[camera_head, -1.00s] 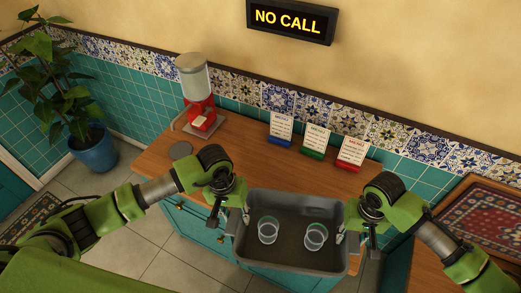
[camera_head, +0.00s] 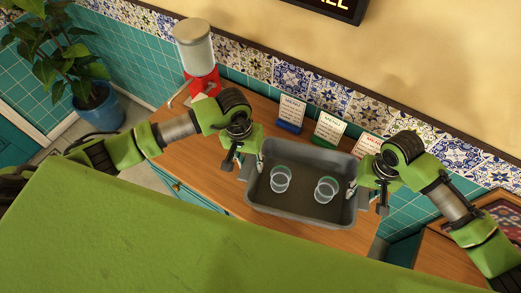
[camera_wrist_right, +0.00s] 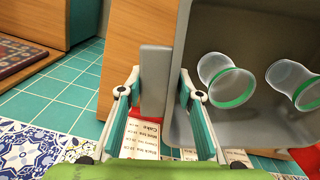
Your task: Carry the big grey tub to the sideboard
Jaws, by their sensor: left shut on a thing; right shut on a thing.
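The big grey tub (camera_head: 300,214) is between my two arms, over the wooden top of the sideboard (camera_head: 208,170). I cannot tell whether it touches the top. Two clear glasses with green rims, a left one (camera_head: 281,179) and a right one (camera_head: 326,190), stand inside it. My left gripper (camera_head: 252,165) is shut on the tub's left end. My right gripper (camera_head: 352,188) is shut on its right end. In the right wrist view, the fingers (camera_wrist_right: 164,86) close around a grey strip at the tub's side (camera_wrist_right: 155,70).
Three menu cards, with blue (camera_head: 291,113), green (camera_head: 329,130) and red (camera_head: 367,147) bases, stand behind the tub near the tiled wall. A red dispenser (camera_head: 203,78) stands at the sideboard's back left. A potted plant (camera_head: 98,106) is further left. Wooden top left of the tub is clear.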

